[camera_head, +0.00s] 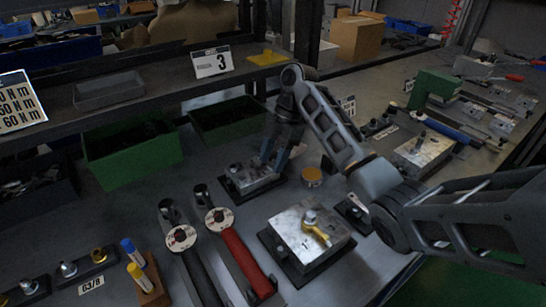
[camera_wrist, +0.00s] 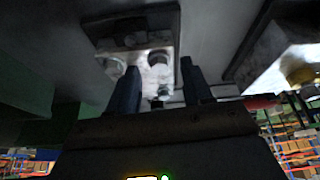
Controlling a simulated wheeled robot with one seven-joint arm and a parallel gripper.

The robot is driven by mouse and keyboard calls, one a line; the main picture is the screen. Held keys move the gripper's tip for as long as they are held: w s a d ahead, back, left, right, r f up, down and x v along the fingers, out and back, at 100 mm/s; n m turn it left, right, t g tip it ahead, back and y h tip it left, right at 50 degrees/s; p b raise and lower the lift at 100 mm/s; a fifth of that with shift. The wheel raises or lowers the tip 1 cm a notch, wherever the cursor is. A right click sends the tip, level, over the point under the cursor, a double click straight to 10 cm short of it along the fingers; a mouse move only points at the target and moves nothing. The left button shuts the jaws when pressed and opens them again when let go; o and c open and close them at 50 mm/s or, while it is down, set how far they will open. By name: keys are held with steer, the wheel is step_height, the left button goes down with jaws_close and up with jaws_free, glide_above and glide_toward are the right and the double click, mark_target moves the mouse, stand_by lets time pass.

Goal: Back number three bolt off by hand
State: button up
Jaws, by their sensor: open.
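A small metal block (camera_head: 247,180) sits on a dark base plate on the bench, in front of the green bins. My gripper (camera_head: 268,161) is over the right end of this block, pointing down. In the wrist view the block (camera_wrist: 150,72) shows with several bolt heads. One bolt (camera_wrist: 159,58) is between the lines of the two fingers, and another bolt (camera_wrist: 112,66) lies beside the left finger. My gripper (camera_wrist: 161,75) is open, with a finger either side and nothing seen held. I cannot tell which bolt is number three. Contact with the block cannot be made out.
Two torque wrenches, one with a red grip (camera_head: 247,262), lie front centre. A round tin (camera_head: 312,176) stands right of the gripper. Green bins (camera_head: 130,155) and a shelf with a "3" sign (camera_head: 212,63) are behind.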

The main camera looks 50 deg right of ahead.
steer(key=p+v, duration=0.3)
steer(key=v, duration=0.4)
steer(key=shift+r, duration=0.4)
steer(key=shift+s+d, duration=0.1)
